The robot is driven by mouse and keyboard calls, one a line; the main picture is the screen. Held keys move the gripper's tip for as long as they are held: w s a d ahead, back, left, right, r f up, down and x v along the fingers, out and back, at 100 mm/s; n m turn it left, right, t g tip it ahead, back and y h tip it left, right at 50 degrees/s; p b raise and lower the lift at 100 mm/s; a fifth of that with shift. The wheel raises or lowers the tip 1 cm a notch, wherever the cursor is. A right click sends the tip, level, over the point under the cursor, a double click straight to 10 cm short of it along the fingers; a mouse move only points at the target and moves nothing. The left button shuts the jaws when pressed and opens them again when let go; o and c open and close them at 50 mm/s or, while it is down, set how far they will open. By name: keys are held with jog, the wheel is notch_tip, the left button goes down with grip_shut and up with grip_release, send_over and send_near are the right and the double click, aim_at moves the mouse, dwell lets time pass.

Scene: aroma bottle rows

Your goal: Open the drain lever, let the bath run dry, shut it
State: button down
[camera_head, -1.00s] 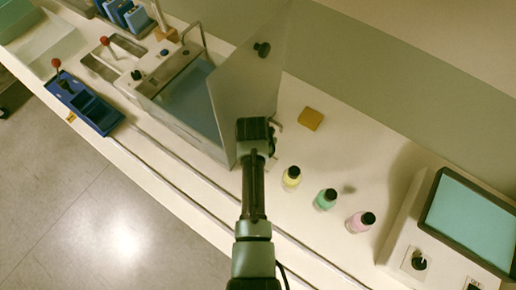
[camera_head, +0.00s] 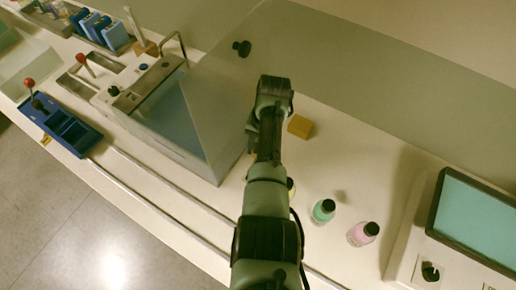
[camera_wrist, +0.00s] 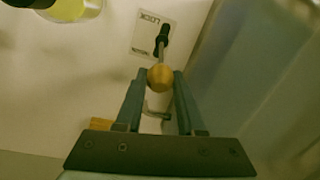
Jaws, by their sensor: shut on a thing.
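The bath (camera_head: 200,165) is a metal-sided tank holding bluish liquid, with a clear panel (camera_head: 225,75) tilted up over its right side. In the wrist view, a short lever with a yellow ball knob (camera_wrist: 160,77) rises from a dark pivot on a white plate (camera_wrist: 143,33) with small lettering, beside the bath wall. My gripper (camera_wrist: 160,88) is shut on the yellow knob. In the head view my gripper (camera_head: 251,138) is right of the bath, and my arm hides the lever there.
Yellow (camera_wrist: 75,10), green (camera_head: 323,210) and pink (camera_head: 363,233) bottles stand to the right of the bath. An orange block (camera_head: 300,126) lies behind my gripper. A blue tray (camera_head: 65,130) and red-knobbed levers are left; a screen unit (camera_head: 470,225) is right.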

jog(key=c, duration=0.5)
grip_release()
notch_tip(320, 180, up, 13)
jog(key=d, duration=0.1)
jog(key=shift+w+d, duration=0.2)
jog(key=shift+d, duration=0.2)
jog(key=shift+s+f, duration=0.1)
jog(key=shift+f, duration=0.05)
